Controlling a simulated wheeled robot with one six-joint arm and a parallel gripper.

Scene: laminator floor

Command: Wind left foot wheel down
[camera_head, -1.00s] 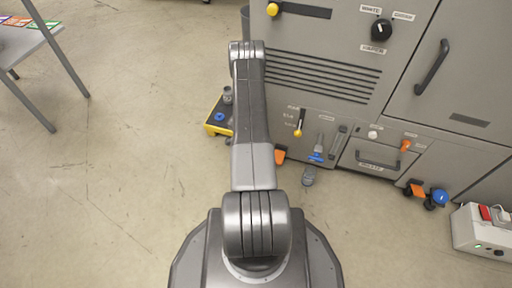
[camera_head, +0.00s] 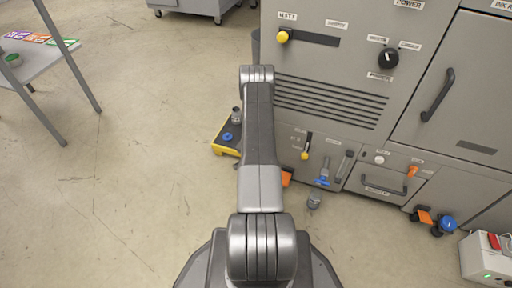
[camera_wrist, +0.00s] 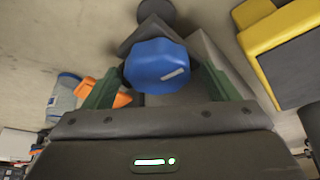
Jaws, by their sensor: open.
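The blue foot wheel (camera_wrist: 157,66) shows close up in the wrist view, with a pale mark on its face. My gripper (camera_wrist: 157,88) is open, its green fingers one on each side of the wheel. I cannot tell whether either finger touches it. An orange part (camera_wrist: 104,94) is partly hidden behind the left finger. In the head view my arm hides the gripper and this wheel; an orange tab (camera_head: 287,176) shows beside the arm at the machine's base.
The grey machine (camera_head: 330,60) stands at the right. Its other foot has a blue wheel (camera_head: 446,226) and an orange tab (camera_head: 424,216). A yellow-edged tray (camera_head: 226,148) lies on the floor left of my arm. A clear cup (camera_head: 314,198) stands near the base.

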